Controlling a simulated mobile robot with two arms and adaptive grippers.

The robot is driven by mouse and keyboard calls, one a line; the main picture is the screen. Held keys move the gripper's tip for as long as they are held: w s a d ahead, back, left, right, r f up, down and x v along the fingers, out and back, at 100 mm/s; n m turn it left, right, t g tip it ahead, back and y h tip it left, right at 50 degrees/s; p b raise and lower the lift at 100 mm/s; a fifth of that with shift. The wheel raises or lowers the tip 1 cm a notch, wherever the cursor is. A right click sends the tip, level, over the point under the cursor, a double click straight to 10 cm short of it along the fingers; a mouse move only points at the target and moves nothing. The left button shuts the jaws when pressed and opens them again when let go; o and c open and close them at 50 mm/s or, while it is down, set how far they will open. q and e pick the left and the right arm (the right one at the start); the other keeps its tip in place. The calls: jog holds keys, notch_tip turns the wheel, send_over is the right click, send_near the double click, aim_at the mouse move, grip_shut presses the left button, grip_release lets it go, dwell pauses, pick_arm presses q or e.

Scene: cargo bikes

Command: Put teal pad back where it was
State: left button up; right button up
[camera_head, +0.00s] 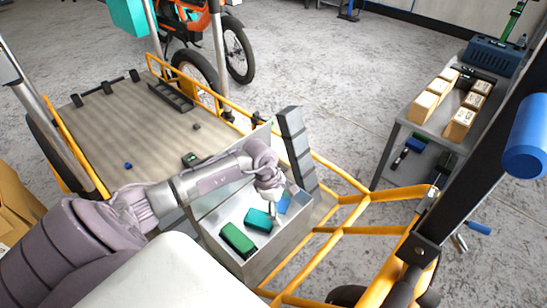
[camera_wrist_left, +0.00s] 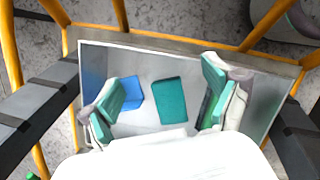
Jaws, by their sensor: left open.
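The teal pad (camera_head: 258,219) lies in a grey open metal box (camera_head: 272,259) on the cargo bike. In the left wrist view the teal pad (camera_wrist_left: 170,102) lies on the box floor between my spread fingers. My left gripper (camera_head: 271,203) is open and over the box; its fingers also show in the left wrist view (camera_wrist_left: 163,96). No contact with the pad is visible. A blue piece (camera_head: 284,204) lies on one side of the pad and a green block (camera_head: 237,239) on the other. My right gripper is out of view.
Yellow frame tubes (camera_head: 343,214) run around the box. A dark grey upright (camera_head: 297,149) stands at its far side. The wooden cargo deck (camera_head: 137,124) is mostly bare. A grey shelf cart (camera_head: 424,129) at right holds several small boxes.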

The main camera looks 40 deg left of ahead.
pick_arm(q)
jog(key=w+d+r+n+t+h, duration=0.1)
jog(key=d+r+n+t+h, duration=0.3)
jog(key=d, duration=0.5)
jog(key=w+d+r+n+t+h, duration=0.1)
jog(key=d+r+n+t+h, duration=0.1)
jog(key=d+r+h, duration=0.6)
notch_tip(320, 180, up, 10)
jog(key=w+n+t+y, duration=0.1)
jog(key=n+t+y, duration=0.4)
jog(key=n+t, duration=0.75)
jog(key=s+a+f+n+g+y, duration=0.35)
jog(key=a+n+y, duration=0.2)
jog(key=n, duration=0.65)
jog(key=s+a+f+n+g+y, duration=0.2)
jog(key=a+f+n+y, duration=0.3)
jog(key=n, duration=0.6)
jog(key=s+d+f+n+g, duration=0.2)
jog(key=s+f+n+g, duration=0.1)
jog(key=s, duration=0.3)
jog(key=s+d+f+n+g+h, duration=0.1)
jog(key=s+d+f+n+g, duration=0.2)
jog(key=s, duration=0.4)
jog(key=shift+d+f+g, duration=0.15)
jog(key=shift+f+g, duration=0.4)
jog(key=shift+g, duration=0.45)
